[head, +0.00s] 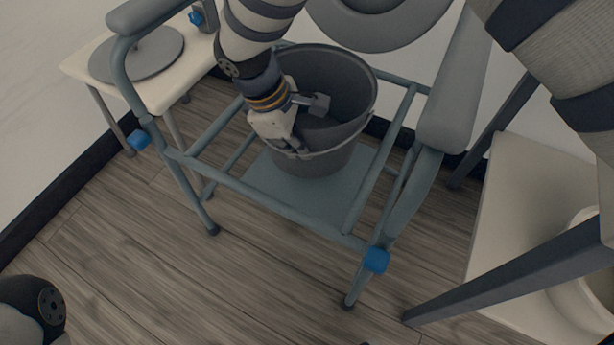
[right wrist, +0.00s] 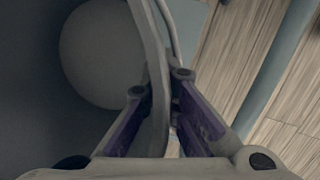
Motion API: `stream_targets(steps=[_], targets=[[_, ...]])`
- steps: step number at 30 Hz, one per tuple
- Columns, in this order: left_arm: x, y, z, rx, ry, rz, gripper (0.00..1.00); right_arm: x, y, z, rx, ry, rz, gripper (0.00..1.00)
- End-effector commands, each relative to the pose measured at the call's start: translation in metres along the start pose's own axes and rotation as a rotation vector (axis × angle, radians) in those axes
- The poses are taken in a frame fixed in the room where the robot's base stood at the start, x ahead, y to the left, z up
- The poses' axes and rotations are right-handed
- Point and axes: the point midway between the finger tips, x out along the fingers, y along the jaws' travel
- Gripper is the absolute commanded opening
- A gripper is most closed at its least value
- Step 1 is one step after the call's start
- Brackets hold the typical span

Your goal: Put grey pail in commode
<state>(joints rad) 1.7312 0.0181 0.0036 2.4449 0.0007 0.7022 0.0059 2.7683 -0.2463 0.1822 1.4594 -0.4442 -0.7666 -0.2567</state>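The grey pail (head: 338,145) is upright in the head view, inside the frame of the blue-grey commode (head: 268,210), above a flat blue-grey panel. I cannot tell exactly what bears its bottom. My right gripper (head: 308,124) is at the pail's left rim, one finger inside and one outside. In the right wrist view, the pail's wall (right wrist: 156,60) runs between the two fingers (right wrist: 160,86), with small gaps visible at the pads, so the gripper looks open around it. My left gripper is out of view.
The commode's padded armrests (head: 457,95) rise at both sides, and its seat ring (head: 375,32) stands behind the pail. A cream stool with a grey disc (head: 137,53) is at left. A cream table (head: 505,205) holds a pale bowl at right. Wooden floor (head: 140,265) is clear in front.

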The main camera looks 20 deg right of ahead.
Motion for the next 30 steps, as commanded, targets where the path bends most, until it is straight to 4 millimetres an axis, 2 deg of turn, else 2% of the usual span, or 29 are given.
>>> stream_targets(steps=[5,9,17,28,30], targets=[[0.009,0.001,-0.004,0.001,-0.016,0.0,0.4,0.024,-0.003,-0.006,0.0,-0.003,-0.003,0.0],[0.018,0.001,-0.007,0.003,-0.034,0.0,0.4,0.053,-0.007,-0.013,-0.002,-0.004,-0.003,0.0],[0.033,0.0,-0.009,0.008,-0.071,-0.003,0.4,0.1,-0.014,-0.026,-0.002,-0.002,-0.002,0.0],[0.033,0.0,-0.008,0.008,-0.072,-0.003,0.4,0.102,-0.014,-0.026,-0.001,0.0,0.001,0.0],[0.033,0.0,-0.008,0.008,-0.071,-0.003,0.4,0.102,-0.015,-0.026,-0.001,0.0,0.0,0.18]])
